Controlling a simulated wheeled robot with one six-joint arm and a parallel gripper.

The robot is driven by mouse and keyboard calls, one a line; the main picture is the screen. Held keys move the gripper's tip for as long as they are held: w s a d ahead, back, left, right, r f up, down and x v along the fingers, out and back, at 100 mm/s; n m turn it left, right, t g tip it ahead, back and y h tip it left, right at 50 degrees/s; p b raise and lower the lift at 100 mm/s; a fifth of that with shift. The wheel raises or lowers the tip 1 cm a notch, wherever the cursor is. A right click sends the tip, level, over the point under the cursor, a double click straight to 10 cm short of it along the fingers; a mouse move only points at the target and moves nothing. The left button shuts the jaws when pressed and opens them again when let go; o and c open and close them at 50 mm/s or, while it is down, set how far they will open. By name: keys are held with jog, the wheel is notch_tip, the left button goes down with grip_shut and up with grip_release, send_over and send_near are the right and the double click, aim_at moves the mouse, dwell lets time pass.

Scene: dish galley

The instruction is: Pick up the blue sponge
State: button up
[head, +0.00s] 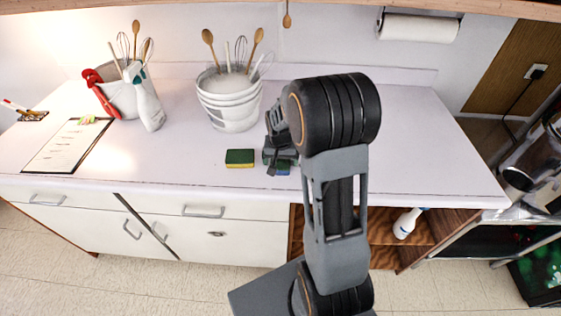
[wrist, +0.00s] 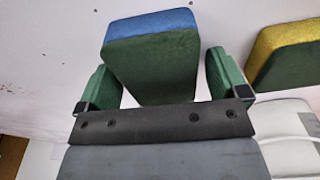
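The blue sponge (head: 283,171) has a blue layer and a dark green layer. It lies on the white counter, mostly hidden by my gripper (head: 279,160) in the head view. In the wrist view the sponge (wrist: 152,60) sits between the two fingers of my gripper (wrist: 164,80). The fingers are spread apart, one on each side of it. A narrow gap shows on the right side; contact on the left is hard to tell.
A yellow and green sponge (head: 240,158) lies just left of my gripper, and also shows in the wrist view (wrist: 285,48). A white bucket of utensils (head: 230,105) stands behind. A spray bottle (head: 147,100) and clipboard (head: 68,146) are further left. The counter's right side is clear.

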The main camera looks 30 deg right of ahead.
jog(key=c, duration=0.9)
jog(key=shift+r, duration=0.1)
jog(key=shift+r, duration=0.55)
jog(key=s+a+r+b, duration=0.2)
jog(key=s+r, duration=0.9)
jog(key=s, duration=0.2)
jog(key=shift+s+a+r, duration=0.35)
jog(key=shift+s+a, duration=0.05)
